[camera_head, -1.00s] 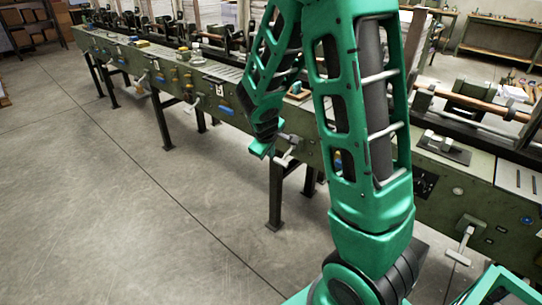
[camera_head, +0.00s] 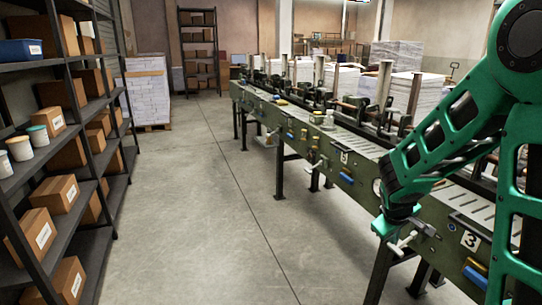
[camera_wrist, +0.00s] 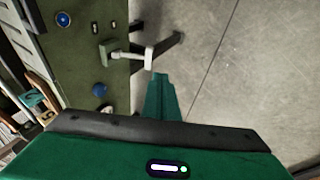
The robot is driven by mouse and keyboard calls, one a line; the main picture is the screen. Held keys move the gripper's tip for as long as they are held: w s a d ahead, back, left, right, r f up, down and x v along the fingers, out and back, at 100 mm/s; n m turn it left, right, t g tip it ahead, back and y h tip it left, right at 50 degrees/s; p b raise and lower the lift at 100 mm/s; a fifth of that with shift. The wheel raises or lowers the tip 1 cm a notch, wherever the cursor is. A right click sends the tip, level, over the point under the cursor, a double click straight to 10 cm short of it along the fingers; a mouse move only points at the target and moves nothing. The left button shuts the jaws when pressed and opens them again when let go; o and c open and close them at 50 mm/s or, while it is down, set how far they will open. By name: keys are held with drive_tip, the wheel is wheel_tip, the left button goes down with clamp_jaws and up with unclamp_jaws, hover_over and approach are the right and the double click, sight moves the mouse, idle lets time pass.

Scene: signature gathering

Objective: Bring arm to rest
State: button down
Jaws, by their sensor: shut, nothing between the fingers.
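My green arm (camera_head: 440,150) reaches in from the right side of the head view and bends down in front of the machine line. My gripper (camera_head: 386,230) points downward beside the machine's front panel, close to a pale lever handle (camera_head: 403,243). In the wrist view, the green fingers (camera_wrist: 160,98) are together, with nothing held. The lever (camera_wrist: 130,55) lies beyond the fingertips there; contact cannot be made out.
The long green machine line (camera_head: 320,152) runs away along the right. A dark shelf rack (camera_head: 100,165) with boxes stands at the left. Bare concrete floor (camera_head: 205,220) lies between them. A paper stack (camera_head: 147,95) on a pallet stands farther back.

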drive_tip(key=s+r+m+g+y, duration=0.1)
drive_tip(key=s+r+m, duration=0.2)
drive_tip(key=s, duration=0.7)
drive_tip(key=s+r+m+g+y, duration=0.2)
drive_tip(key=s+r+m, duration=0.1)
drive_tip(key=s, duration=0.7)
drive_tip(key=s+r+m+g+y, duration=0.1)
drive_tip(key=s+r+m, duration=0.2)
drive_tip(key=s, duration=0.7)
drive_tip(key=shift+s+a+r+m+y, duration=0.3)
drive_tip(key=shift+s+a+m, duration=0.1)
drive_tip(key=shift+m, duration=0.2)
drive_tip(key=shift+s, duration=0.1)
